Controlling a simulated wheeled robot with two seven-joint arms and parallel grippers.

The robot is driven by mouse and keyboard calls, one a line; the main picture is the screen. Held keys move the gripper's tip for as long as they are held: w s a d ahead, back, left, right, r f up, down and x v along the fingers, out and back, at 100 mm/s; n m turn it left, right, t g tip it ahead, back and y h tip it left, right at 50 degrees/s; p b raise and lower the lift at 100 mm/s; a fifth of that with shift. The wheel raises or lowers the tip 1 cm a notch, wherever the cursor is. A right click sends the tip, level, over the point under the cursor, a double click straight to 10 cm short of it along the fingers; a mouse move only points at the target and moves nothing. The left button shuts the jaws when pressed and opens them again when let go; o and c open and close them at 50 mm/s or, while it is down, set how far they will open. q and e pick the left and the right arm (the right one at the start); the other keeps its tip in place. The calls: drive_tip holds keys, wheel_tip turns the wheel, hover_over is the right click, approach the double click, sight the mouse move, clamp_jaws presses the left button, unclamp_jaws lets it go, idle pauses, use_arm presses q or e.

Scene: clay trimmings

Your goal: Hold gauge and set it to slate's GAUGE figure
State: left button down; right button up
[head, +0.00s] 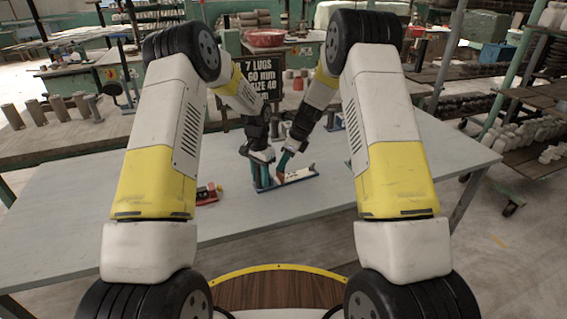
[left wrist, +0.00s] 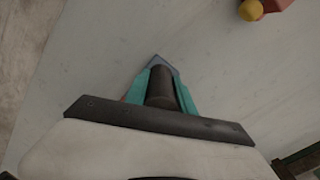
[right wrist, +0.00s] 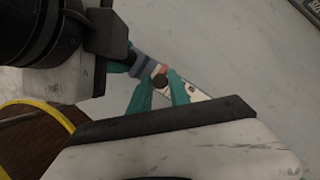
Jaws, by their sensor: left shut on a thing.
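The gauge (head: 300,177), a blue bar with a white face and a reddish slider, lies on the table. My left gripper (head: 262,183) is at its left end. In the left wrist view my left gripper (left wrist: 160,90) is shut on a dark upright grip, with a blue-grey tip beyond it. My right gripper (head: 281,172) is over the slider.
A red item (head: 208,194) with a yellow ball (left wrist: 250,10) lies left of the gauge. A red basin (head: 264,38) stands behind the slate. The grey table (head: 400,165) is clear to the right of the gauge and in front. Shelves of clay pieces stand at far right.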

clamp_jaws()
idle(1.1)
